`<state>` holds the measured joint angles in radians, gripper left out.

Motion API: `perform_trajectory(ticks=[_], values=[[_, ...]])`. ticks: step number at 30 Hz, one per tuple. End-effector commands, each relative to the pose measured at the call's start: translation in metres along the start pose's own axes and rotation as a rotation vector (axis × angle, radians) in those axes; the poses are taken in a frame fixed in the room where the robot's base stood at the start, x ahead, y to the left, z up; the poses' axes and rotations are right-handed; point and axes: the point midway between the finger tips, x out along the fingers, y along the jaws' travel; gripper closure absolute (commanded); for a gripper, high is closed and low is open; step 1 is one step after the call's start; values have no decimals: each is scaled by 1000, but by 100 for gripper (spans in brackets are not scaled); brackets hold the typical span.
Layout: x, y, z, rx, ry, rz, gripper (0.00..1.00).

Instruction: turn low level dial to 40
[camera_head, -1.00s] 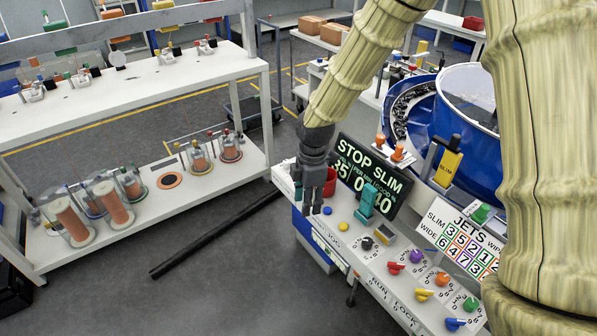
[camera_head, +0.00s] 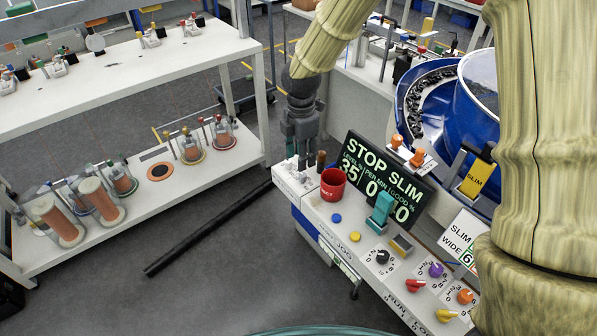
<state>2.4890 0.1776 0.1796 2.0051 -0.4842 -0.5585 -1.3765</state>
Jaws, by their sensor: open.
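The control panel (camera_head: 354,244) runs from the middle toward the lower right and carries several dials with printed scales. I see a black dial (camera_head: 382,257), a red dial (camera_head: 414,286), a purple dial (camera_head: 436,270), a yellow dial (camera_head: 446,315) and an orange dial (camera_head: 465,296). Their labels are too small to tell which is the low level dial or to read its setting. My gripper (camera_head: 303,164) is open and points down at the panel's far left end, beside the red cup (camera_head: 333,184) and well away from the dials. Contact with the panel is unclear.
A display (camera_head: 387,172) reads "STOP SLIM" behind a teal switch (camera_head: 381,207). Blue button (camera_head: 336,218) and yellow button (camera_head: 355,236) sit in front. A blue bowl (camera_head: 470,115) stands behind. My arm hides the right side. A white shelf (camera_head: 215,175) stands left; floor between is mostly clear.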

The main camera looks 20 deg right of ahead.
Motion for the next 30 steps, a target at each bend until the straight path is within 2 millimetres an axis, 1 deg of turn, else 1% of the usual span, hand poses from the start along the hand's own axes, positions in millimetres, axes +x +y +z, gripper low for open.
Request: perform_trajectory(ticks=[3, 9, 15, 21, 30], values=[[17, -2, 4, 6, 0, -3, 58], [45, -2, 3, 5, 0, -3, 58], [66, -2, 3, 5, 0, -1, 58], [77, -1, 2, 3, 0, 0, 58], [78, 0, 1, 2, 0, 1, 58]])
